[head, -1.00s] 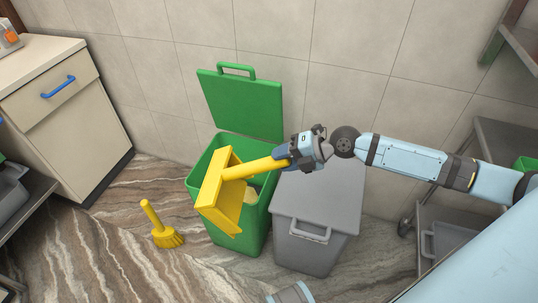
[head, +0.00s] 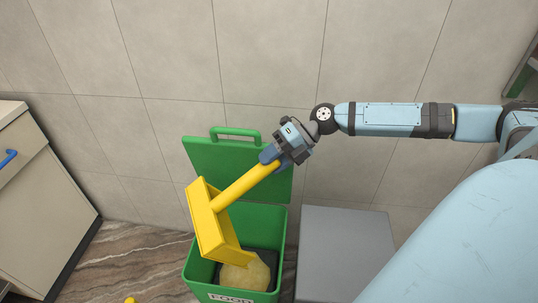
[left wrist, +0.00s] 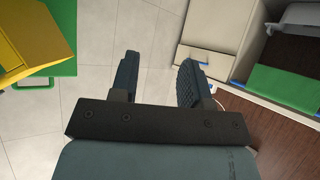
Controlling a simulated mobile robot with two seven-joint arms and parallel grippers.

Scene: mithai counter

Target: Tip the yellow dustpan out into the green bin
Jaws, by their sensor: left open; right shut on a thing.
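The yellow dustpan (head: 208,222) is steeply tilted over the left side of the green bin (head: 189,272) in the head view. I see no debris on the visible part of the pan. My right gripper (head: 276,159) is shut on its handle (head: 245,186). The bin's lid (head: 215,160) stands open at the back. Inside the bin lie a pale yellowish lump (head: 245,275) and something dark. A yellow thing, probably the dustpan, also shows in the left wrist view (left wrist: 35,35). My left gripper (left wrist: 158,78) is open and empty there.
A grey lidded bin (head: 345,250) stands right of the green bin. The tiled wall (head: 250,50) is close behind. A cabinet (head: 40,200) with a blue handle stands at the left. A yellow brush tip (head: 130,300) shows at the bottom edge.

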